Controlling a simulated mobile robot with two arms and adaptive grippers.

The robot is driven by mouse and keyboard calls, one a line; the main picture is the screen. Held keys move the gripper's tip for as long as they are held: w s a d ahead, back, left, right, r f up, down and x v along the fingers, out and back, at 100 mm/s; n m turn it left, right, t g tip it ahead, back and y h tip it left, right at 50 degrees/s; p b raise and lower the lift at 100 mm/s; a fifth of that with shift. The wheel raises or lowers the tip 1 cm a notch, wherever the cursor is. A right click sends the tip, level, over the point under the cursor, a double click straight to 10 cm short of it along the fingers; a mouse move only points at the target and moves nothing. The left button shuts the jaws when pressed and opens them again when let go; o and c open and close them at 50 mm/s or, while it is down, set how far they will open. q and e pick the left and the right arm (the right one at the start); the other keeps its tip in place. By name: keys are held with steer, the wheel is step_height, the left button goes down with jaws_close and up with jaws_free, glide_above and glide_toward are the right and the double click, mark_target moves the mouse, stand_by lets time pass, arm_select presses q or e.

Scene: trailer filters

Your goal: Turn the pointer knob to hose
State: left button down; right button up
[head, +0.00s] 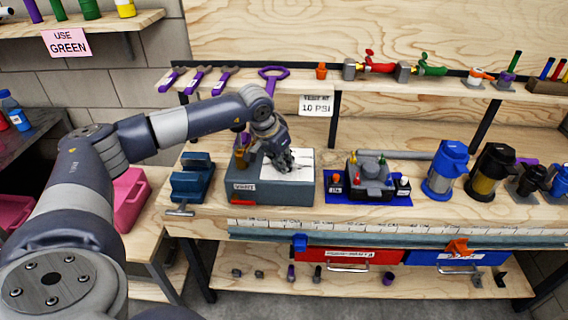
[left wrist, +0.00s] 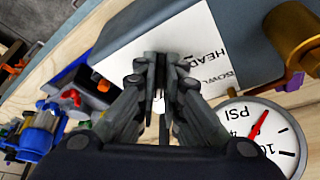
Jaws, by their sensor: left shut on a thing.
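A grey box (head: 290,192) with a sloped white label plate (head: 301,160) stands on the bench. In the left wrist view the plate (left wrist: 207,50) carries the words HEAD and, partly covered, BOWL; the word hose is not readable. My left gripper (head: 284,162) reaches down onto the plate. In the left wrist view its fingers (left wrist: 163,75) are close together, shut on the dark pointer knob at the plate. The fingers cover nearly all of the knob, so its pointing direction cannot be told. My right gripper is not in view.
A round PSI gauge (left wrist: 258,133) and a brass fitting (left wrist: 292,38) sit beside the box. A blue vise (head: 192,178) stands left of it. A blue mat (head: 340,199) with a small device stands to the right, then blue and black filter housings (head: 445,170).

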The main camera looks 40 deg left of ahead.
arm_select(q)
steer(key=shift+r+m, duration=0.1)
steer(key=shift+m, duration=0.2)
steer(key=c, duration=1.7)
jaws_free()
steer(key=v, duration=1.2)
steer(key=shift+a, duration=0.2)
